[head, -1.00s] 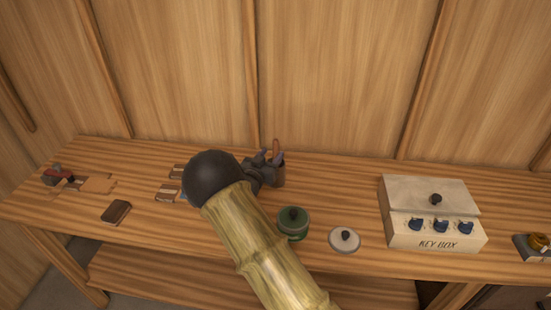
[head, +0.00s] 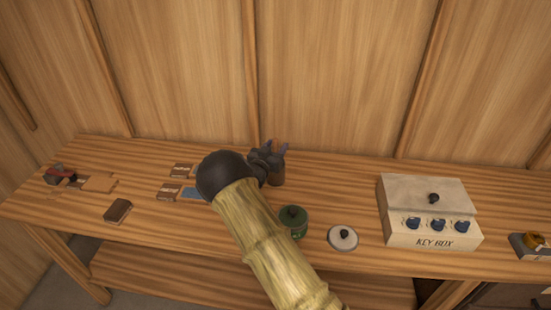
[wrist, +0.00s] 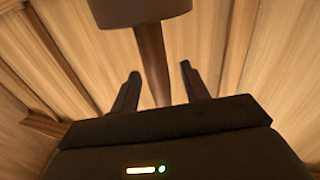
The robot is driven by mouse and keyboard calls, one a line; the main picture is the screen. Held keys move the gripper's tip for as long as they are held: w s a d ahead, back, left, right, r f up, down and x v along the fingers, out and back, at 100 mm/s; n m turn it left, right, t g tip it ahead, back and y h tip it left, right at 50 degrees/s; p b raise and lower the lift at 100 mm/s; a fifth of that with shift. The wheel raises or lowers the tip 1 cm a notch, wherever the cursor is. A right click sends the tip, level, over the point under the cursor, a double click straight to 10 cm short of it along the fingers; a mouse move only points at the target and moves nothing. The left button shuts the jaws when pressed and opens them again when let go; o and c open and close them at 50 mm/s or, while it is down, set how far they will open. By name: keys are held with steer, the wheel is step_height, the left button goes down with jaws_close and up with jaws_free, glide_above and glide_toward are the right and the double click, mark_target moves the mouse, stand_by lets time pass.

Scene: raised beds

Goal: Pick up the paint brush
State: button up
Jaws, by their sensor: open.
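The paint brush is seen as a brown handle (wrist: 153,65) in the wrist view, between my two fingers with gaps on both sides. It stands out of a brown cup (wrist: 140,10), which shows upside down at the top of that view. The cup (head: 278,177) also stands on the bench near the wall in the head view. My gripper (head: 276,150) is open at the cup's top, its fingers around the handle; it fills the lower wrist view (wrist: 160,72). In the head view the gripper hides most of the brush.
A key box (head: 432,215) stands farther right. Seed packets (head: 170,191), a brown block (head: 117,210) and a red-topped item (head: 60,175) lie left. The wooden wall is close behind.

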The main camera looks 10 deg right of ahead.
steer(key=shift+c, duration=0.2)
jaws_close()
steer(key=shift+d+r, duration=0.1)
steer(key=shift+r, duration=0.1)
step_height(320, 180, up, 10)
steer(key=shift+f+b, duration=0.2)
steer(key=shift+b, duration=0.5)
